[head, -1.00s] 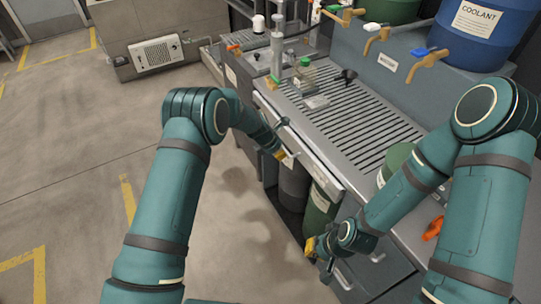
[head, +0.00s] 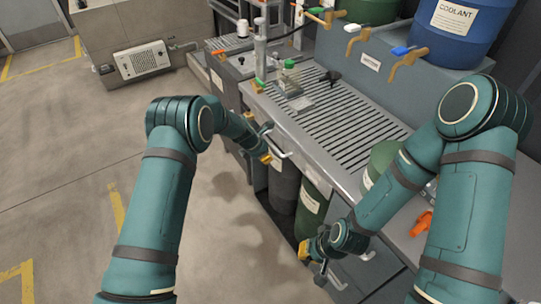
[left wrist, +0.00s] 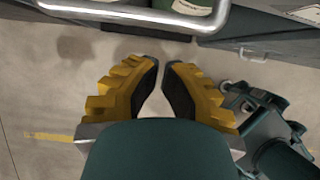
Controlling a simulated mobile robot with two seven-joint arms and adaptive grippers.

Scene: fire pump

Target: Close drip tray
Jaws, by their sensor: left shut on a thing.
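The drip tray (head: 345,128) is the slotted grey metal top of the bench, with a plain front edge. A silver bar handle (head: 279,150) sits at its front; it also crosses the top of the left wrist view (left wrist: 130,14). My left gripper (head: 266,158) is at this handle, low in front of the bench. In the left wrist view its yellow fingers (left wrist: 161,66) are drawn together with a narrow gap, below the bar; what they press on cannot be made out. My right gripper (head: 314,250) hangs low at the bench front; its fingertips are unclear.
Drums (head: 311,205) stand in the open bay under the bench. A lower drawer handle (head: 335,278) is near my right gripper. The floor at left is clear.

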